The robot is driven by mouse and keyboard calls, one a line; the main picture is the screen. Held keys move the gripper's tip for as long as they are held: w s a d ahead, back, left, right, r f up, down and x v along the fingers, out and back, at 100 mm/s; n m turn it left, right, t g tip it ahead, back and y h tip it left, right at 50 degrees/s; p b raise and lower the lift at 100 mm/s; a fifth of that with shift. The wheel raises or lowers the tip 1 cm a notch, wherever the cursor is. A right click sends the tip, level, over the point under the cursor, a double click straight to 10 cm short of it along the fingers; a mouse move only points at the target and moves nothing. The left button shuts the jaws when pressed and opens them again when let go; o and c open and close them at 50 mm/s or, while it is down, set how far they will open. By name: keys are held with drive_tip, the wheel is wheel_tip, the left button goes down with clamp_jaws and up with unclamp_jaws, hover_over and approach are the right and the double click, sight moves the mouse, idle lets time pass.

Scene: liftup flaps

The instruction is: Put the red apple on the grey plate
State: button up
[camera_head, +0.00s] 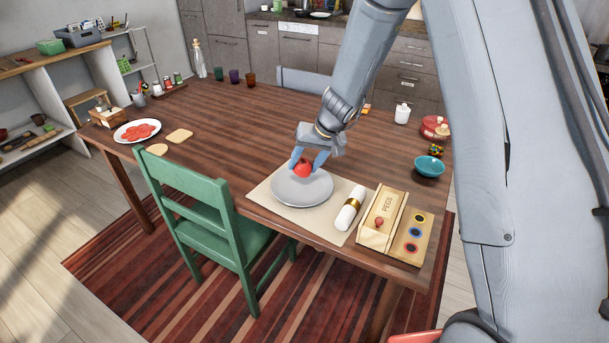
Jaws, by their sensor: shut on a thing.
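The red apple (304,170) is between the fingers of my gripper (308,163), which is shut on it. The grey plate (300,190) lies on a beige placemat (267,204) near the front edge of the wooden table. The apple and fingertips are over the back part of the plate. I cannot tell whether the apple touches the plate. The fingers hide part of the apple's sides.
A rolled white napkin (349,210) and a wooden PEGS box (382,219) are right of the plate. A teal bowl (430,166) stands farther right. A green chair (205,217) is at the table's front.

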sight(309, 167)
drive_tip(key=shift+f, duration=2.05)
drive_tip(key=shift+f, duration=0.1)
drive_tip(key=o, duration=1.1)
drive_tip(key=shift+r, duration=0.35)
drive_tip(key=b+v, duration=0.2)
drive_tip(key=v, duration=0.9)
drive_tip(key=s+d+g+h, duration=0.1)
drive_tip(key=s+d, duration=0.2)
drive_tip(key=s, duration=0.6)
drive_tip(key=s+d+g+h, duration=0.1)
drive_tip(key=s+d, duration=0.2)
drive_tip(key=s, duration=0.5)
drive_tip(key=s+d+r+h, duration=0.1)
drive_tip(key=s+d, duration=0.2)
drive_tip(key=s, duration=0.6)
drive_tip(key=shift+s+d+m+g+h, duration=0.1)
drive_tip(key=shift+s+m+g+h, duration=0.2)
drive_tip(key=shift+g+h, duration=0.1)
